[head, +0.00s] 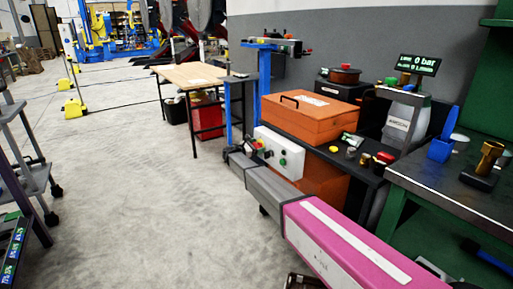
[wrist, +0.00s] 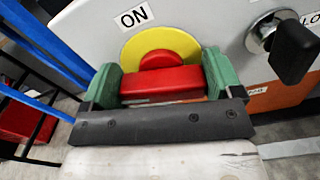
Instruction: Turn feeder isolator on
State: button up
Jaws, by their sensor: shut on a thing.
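The feeder isolator has a red handle (wrist: 162,84) on a yellow round plate (wrist: 132,54), on the light face of a control box. A white "ON" label (wrist: 134,15) sits above the plate, slightly left. The handle's bar lies about level across the wrist picture. My gripper (wrist: 158,88) has one green pad at each end of this bar and is shut on it. In the head view, my gripper (head: 240,149) is at the left side of the white control box (head: 278,152); the isolator handle is not clearly visible there.
A black knob (wrist: 295,48) on a silver collar is right of the isolator, beside a partly cut-off label. An orange case (head: 309,115) sits behind the white box. A wooden-topped table (head: 192,75) stands farther back.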

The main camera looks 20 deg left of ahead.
jog(key=m, duration=0.4)
jog(key=shift+s+d+f+m, duration=0.1)
jog(key=shift+s+d+m, duration=0.05)
jog(key=shift+m, duration=0.15)
jog(key=m, duration=0.3)
jog(key=shift+s+d+f+m, duration=0.1)
jog(key=shift+f+m, duration=0.05)
jog(key=shift+m, duration=0.15)
jog(key=m, duration=0.3)
jog(key=shift+f, duration=0.1)
jog(key=shift+f+m, duration=0.2)
jog(key=shift+m, duration=1.8)
jog(key=shift+s+d, duration=0.1)
jog(key=o, duration=0.7)
jog(key=shift+o, duration=0.2)
jog(key=v, duration=1)
jog(key=shift+s+a, duration=0.25)
jog(key=shift+s, duration=0.05)
